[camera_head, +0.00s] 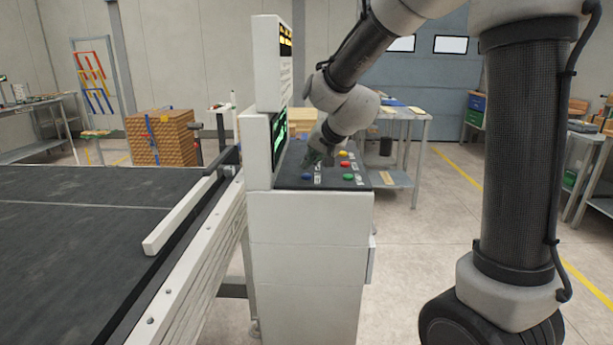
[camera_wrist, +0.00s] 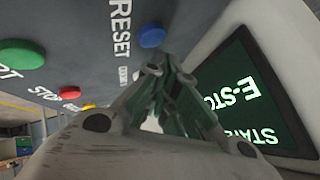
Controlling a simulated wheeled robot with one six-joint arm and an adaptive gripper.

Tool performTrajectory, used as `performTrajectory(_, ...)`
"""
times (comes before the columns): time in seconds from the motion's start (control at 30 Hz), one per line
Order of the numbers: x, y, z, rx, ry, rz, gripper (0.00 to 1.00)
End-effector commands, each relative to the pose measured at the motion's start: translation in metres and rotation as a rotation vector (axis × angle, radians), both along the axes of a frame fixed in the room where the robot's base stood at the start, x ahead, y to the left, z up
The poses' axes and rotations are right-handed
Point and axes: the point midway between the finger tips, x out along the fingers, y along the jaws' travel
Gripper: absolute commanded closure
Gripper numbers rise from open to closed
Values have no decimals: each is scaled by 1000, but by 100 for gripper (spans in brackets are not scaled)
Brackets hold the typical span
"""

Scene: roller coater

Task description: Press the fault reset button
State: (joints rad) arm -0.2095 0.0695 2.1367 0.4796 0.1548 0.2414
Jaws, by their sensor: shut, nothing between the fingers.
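The blue button (camera_wrist: 152,37) sits on the dark control panel (camera_wrist: 75,55), with the word RESET printed next to it. It also shows near the panel's front left in the head view (camera_head: 306,177). My gripper (camera_wrist: 166,68) is shut and empty. Its fingertips are close to the blue button in the wrist view, with a gap showing between them. In the head view my gripper (camera_head: 318,157) is low over the panel, behind the blue button. A smaller label beside the fingers is too blurred to read surely.
Green (camera_head: 348,177), red (camera_head: 345,164) and yellow (camera_head: 344,153) buttons stand to the right on the panel. An upright screen (camera_wrist: 250,95) showing E-STO lettering borders the panel's left side in the head view. A dark coater bed (camera_head: 90,240) lies further left.

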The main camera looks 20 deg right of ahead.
Motion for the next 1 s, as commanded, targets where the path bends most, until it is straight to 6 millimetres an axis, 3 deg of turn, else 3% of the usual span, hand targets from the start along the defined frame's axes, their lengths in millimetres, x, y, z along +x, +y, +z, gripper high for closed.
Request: performTrajectory(1.0, 0, 0, -8, 1, 0, -1, 100)
